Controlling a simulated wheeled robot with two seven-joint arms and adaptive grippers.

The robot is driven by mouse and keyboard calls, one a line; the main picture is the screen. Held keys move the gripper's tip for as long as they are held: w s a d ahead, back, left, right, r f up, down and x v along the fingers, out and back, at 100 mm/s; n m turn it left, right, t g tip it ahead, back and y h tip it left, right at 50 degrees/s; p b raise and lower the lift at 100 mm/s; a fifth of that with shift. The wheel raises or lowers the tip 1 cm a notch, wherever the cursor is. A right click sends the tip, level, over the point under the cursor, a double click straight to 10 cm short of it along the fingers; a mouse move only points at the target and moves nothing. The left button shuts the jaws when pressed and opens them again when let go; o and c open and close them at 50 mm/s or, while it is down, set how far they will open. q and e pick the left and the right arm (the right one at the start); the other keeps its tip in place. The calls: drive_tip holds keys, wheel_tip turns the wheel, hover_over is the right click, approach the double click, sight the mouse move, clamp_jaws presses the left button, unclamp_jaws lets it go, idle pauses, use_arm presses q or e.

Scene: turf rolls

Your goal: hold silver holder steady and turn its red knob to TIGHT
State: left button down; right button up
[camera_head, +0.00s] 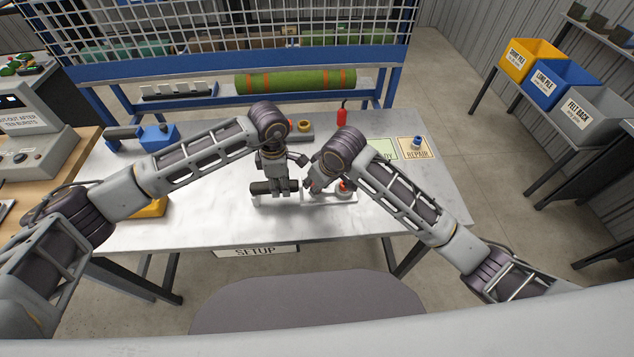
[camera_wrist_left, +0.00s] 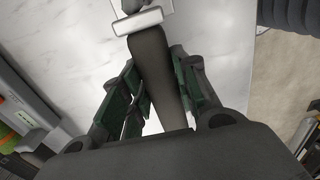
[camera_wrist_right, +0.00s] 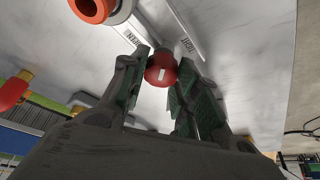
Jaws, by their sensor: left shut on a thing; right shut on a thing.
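The silver holder (camera_head: 328,198) lies across the front of the metal table, its dark handle (camera_head: 260,188) at the left end. My left gripper (camera_head: 277,183) is shut around that handle; the left wrist view shows the dark handle (camera_wrist_left: 155,70) between its fingers, below a silver collar (camera_wrist_left: 138,22). My right gripper (camera_head: 314,184) is at the holder's middle. In the right wrist view its fingers are shut on the red knob (camera_wrist_right: 161,69), which has a white mark. OPEN (camera_wrist_right: 131,38) and TIGHT (camera_wrist_right: 184,46) labels lie left and right beyond the knob. The fingers partly hide the knob.
An orange-red ring (camera_wrist_right: 90,9) is at the holder's other end. A green turf roll (camera_head: 295,80) lies on the rack. Bare tabletop (camera_head: 210,205) is at the left.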

idle(0.3)
drive_tip(key=o, duration=1)
drive_tip(key=shift+n, duration=0.5)
